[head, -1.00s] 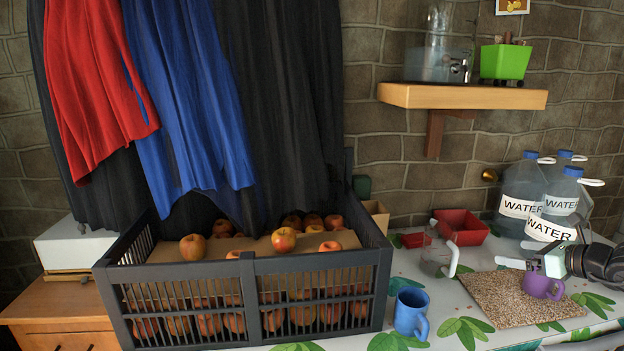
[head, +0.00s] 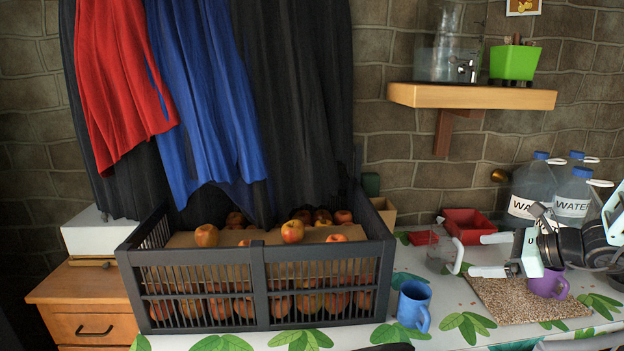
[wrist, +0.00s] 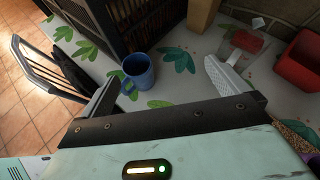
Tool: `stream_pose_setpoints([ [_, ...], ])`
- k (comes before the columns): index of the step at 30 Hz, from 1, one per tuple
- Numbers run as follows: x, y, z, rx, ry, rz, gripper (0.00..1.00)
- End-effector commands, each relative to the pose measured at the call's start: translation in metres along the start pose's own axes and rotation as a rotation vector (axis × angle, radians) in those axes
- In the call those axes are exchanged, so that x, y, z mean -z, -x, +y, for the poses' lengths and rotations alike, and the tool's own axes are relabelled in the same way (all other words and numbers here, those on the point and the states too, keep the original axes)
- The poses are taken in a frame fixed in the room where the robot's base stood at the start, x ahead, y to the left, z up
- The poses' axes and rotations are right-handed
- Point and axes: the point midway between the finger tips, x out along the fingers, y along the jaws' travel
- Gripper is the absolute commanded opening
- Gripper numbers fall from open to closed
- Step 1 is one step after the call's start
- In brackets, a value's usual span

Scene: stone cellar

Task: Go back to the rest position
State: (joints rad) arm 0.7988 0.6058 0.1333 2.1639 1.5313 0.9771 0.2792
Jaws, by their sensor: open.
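My gripper (head: 480,255) is at the right of the head view, above the counter, with its two pale fingers apart and pointing left. Nothing is between the fingers. It is in front of and partly over the purple mug (head: 546,285), which stands on a speckled brown mat (head: 500,301). In the wrist view my gripper (wrist: 160,84) also shows spread fingers. A blue mug (head: 413,300) stands on the counter to the left of the gripper; it also shows in the wrist view (wrist: 138,72), beyond the left finger.
A black crate (head: 258,290) of apples fills the counter's left part. A clear jug (head: 438,252) and a red bin (head: 467,224) are near my fingers. Water bottles (head: 532,182) stand at the back right. A wooden shelf (head: 470,97) hangs above. A dark chair (wrist: 40,75) shows in the wrist view.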

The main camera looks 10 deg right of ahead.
Motion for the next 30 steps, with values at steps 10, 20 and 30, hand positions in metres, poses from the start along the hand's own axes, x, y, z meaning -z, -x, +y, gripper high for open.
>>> stream_pose_setpoints([
  [10, -0.088, -0.056, 0.189, -0.597, 0.667, 0.062, 1.0],
  [20, -0.102, -0.009, 0.369, -1.227, 1.722, 0.01, 1.0],
  [30, -0.097, 0.032, 0.422, -1.479, 2.511, -0.139, 1.0],
])
